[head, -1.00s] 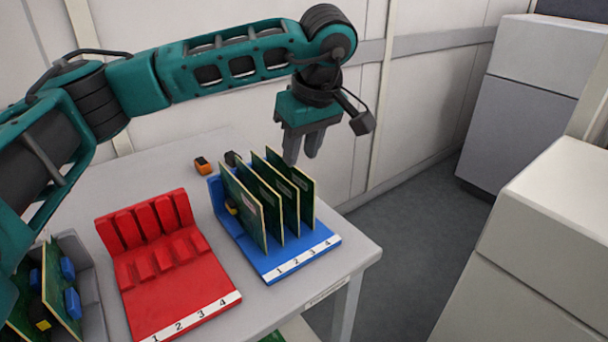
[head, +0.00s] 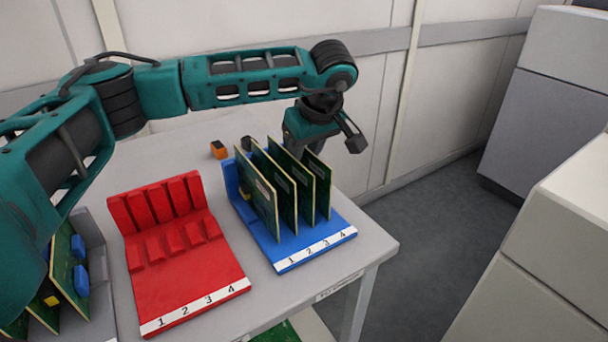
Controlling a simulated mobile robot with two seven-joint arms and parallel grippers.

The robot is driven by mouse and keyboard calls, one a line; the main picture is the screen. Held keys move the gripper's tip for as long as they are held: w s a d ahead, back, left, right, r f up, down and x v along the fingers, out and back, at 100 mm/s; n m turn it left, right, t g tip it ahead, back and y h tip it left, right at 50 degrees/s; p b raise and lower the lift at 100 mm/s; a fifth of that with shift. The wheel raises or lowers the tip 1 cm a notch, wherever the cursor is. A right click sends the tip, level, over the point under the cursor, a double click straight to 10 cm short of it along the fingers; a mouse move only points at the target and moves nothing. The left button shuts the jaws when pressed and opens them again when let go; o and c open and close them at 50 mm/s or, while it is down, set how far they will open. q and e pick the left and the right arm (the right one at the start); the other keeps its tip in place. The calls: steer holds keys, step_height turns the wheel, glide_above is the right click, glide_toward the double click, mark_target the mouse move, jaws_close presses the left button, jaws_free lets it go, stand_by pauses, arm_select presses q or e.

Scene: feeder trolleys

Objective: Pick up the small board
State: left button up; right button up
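Several green boards stand upright in the blue rack (head: 290,254), whose front strip reads 1 to 4. One board (head: 262,203) stands at the left end, and another (head: 319,178) at the right end. I cannot tell from size which is the small board. My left gripper (head: 304,146) points down at the back of the rack, close to the right-hand boards. Its fingertips are hidden behind the boards, so I cannot see whether it touches or holds one. My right gripper is not in view.
A red rack (head: 190,277), also numbered 1 to 4, stands empty on the grey table (head: 180,150). A grey bin (head: 97,270) at the left holds boards with blue and yellow parts. An orange block (head: 219,150) lies behind. Pale cabinets (head: 545,260) stand at right.

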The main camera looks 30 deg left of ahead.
arm_select(q)
steer(key=shift+x, duration=1.25)
steer(key=shift+f, duration=0.25)
steer(key=shift+c, duration=0.4)
steer(key=shift+r, duration=0.1)
jaws_close()
